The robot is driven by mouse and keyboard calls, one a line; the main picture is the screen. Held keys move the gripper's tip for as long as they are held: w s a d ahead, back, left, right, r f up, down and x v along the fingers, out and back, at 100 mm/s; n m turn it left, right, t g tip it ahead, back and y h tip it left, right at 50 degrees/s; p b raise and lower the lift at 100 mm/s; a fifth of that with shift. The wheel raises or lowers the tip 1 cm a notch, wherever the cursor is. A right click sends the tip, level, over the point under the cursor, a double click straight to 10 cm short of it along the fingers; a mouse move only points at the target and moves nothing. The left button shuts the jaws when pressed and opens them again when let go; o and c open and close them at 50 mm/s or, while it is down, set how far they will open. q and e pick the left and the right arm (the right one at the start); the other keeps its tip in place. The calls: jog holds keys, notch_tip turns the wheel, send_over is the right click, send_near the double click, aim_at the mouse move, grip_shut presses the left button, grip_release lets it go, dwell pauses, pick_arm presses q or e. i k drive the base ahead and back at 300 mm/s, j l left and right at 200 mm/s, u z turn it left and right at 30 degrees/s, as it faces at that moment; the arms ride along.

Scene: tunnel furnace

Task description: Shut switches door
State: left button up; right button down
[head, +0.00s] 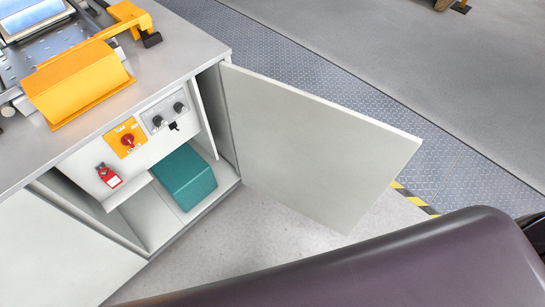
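The cabinet under the grey worktop stands open at the left. Its right door (310,143), a flat light-grey panel, is swung wide open on its hinge at the cabinet's right edge. Another light-grey door panel (55,250) is at the lower left and also looks swung outward. Between them the switches show: a red rotary switch on a yellow plate (127,138), a grey panel with black knobs (168,112) and a red lockout tag (108,175). Neither gripper is in view.
A teal box (184,178) sits inside the cabinet. Yellow machine parts (80,80) rest on the worktop (178,52). My own dark body part fills the lower right. Floor (235,235) in front of the cabinet is clear. A yellow-black stripe (413,197) lies beyond the right door.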

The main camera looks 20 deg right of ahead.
aim_at(328, 162)
jog(key=k+l+u, duration=0.15)
jog(key=l, duration=0.25)
jog(key=k+l+u, duration=0.15)
jog(key=l, duration=0.25)
jog(key=k+l+u, duration=0.1)
jog(key=l, duration=0.3)
jog(key=k+l+u, duration=0.15)
jog(key=l, duration=0.25)
jog(key=k+l+u, duration=0.15)
jog(key=l, duration=0.2)
jog(key=l+u, duration=0.25)
jog(key=l, duration=0.25)
jog(key=l+u, duration=0.25)
jog(key=l, duration=0.3)
jog(key=l+u, duration=0.25)
jog(key=l, duration=0.25)
jog(key=k+l+u, duration=0.2)
jog(key=l, duration=0.25)
